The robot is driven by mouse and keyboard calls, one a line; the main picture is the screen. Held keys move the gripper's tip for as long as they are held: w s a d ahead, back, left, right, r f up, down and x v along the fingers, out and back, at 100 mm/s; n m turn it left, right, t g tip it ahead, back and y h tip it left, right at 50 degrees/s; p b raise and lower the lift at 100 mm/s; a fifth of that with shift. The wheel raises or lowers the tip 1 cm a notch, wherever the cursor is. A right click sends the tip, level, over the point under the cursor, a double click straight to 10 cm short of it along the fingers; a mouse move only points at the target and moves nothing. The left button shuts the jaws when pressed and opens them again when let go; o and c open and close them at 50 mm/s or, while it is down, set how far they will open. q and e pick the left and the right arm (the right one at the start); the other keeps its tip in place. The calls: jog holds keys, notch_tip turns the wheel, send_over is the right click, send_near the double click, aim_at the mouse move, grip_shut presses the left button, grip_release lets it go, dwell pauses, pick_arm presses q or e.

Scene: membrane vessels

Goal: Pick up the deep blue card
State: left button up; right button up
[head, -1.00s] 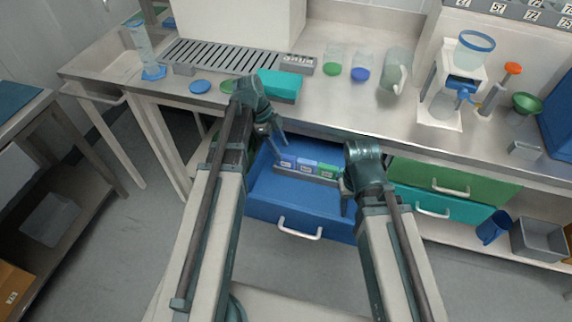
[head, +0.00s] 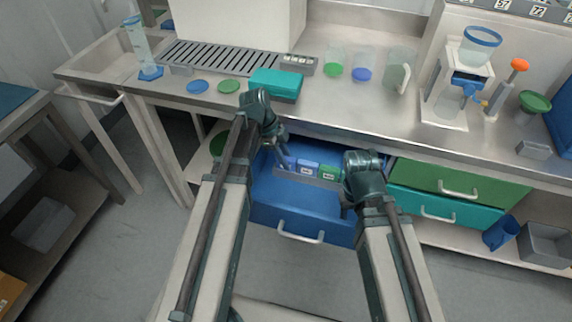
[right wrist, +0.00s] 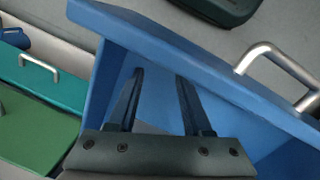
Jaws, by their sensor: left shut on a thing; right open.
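The deep blue card (head: 288,162) stands at the left end of a row of cards in the open blue drawer (head: 290,208). My left gripper (head: 283,154) is down at this card and shut on it; the fingers partly hide it. I cannot tell whether the card is clear of its holder. A lighter blue card (head: 308,167) and a green card (head: 328,173) stand to its right. My right gripper (head: 348,207) is over the right side of the drawer. In the right wrist view my right gripper (right wrist: 159,76) is open and empty over the drawer's blue interior.
The steel counter edge (head: 335,133) runs just behind the drawer. A teal box (head: 276,82) lies on the counter above the left gripper. Closed green (head: 460,186) and teal (head: 440,210) drawers are to the right. The floor in front is clear.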

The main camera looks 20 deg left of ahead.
pick_arm(q)
jog(key=shift+r, duration=0.15)
grip_shut()
pick_arm(e)
jog(key=shift+r, duration=0.15)
pick_arm(q)
notch_tip(320, 180, up, 18)
jog(key=p, duration=1.8)
pick_arm(e)
notch_tip(320, 180, up, 18)
